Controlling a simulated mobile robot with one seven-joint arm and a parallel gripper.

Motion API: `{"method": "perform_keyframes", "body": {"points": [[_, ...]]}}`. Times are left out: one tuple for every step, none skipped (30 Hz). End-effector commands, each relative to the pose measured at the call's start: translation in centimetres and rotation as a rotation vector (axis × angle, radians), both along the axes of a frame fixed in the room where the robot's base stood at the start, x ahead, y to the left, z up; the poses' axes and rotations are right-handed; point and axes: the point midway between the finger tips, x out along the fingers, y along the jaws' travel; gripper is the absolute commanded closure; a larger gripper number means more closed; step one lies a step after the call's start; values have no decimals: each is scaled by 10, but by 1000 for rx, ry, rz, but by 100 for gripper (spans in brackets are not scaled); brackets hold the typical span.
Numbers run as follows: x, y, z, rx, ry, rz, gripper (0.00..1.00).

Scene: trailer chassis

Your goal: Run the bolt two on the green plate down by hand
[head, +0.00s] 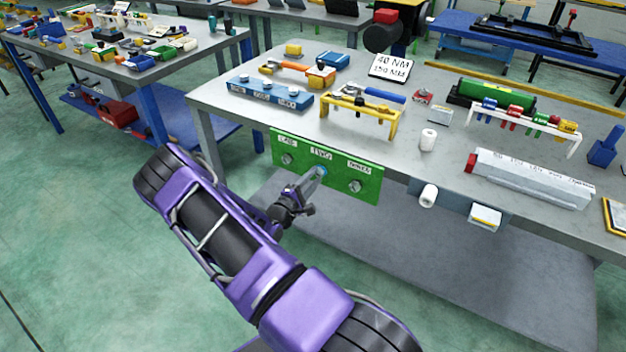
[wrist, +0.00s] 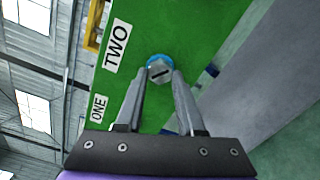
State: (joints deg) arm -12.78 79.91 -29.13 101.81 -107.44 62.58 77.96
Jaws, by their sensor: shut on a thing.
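The green plate (head: 335,186) hangs upright on the front edge of the workbench, with white labels along its top. The middle label reads TWO. Bolt two (wrist: 160,70) is under that label in the wrist view, with a slotted grey head and a blue ring behind it. My gripper (head: 318,176) comes at the plate from the front, its two fingers (wrist: 161,82) closed on either side of the bolt head. How far the bolt stands out from the plate cannot be told. The left bolt (head: 287,159) and right bolt (head: 355,186) sit in the plate.
The bench top (head: 225,92) carries a blue block (head: 268,94), a yellow stand (head: 362,113), a sign (head: 391,67) reading 40 NM and a long grey box (head: 530,180). The floor in front is clear.

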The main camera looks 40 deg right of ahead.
Motion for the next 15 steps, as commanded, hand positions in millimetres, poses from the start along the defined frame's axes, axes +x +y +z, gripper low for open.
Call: {"method": "perform_keyframes", "body": {"points": [[-1, 2, -4, 20, -32, 1, 100], [-1, 2, -4, 30, -54, 1, 100], [-1, 2, -4, 42, -83, 1, 100], [-1, 2, -4, 50, -104, 1, 100], [-1, 2, -4, 59, -125, 1, 100], [-1, 2, -4, 69, -150, 0, 100], [-1, 2, -3, 76, -168, 0, 100], [-1, 2, -3, 84, -185, 0, 100], [-1, 2, -3, 92, -206, 0, 100], [-1, 2, -3, 98, -220, 0, 100], [-1, 2, -3, 104, -235, 0, 100], [-1, 2, -3, 111, -251, 0, 100], [-1, 3, -3, 116, -263, 0, 100], [-1, 3, -3, 120, -273, 0, 100], [-1, 3, -3, 125, -285, 0, 100]]}}
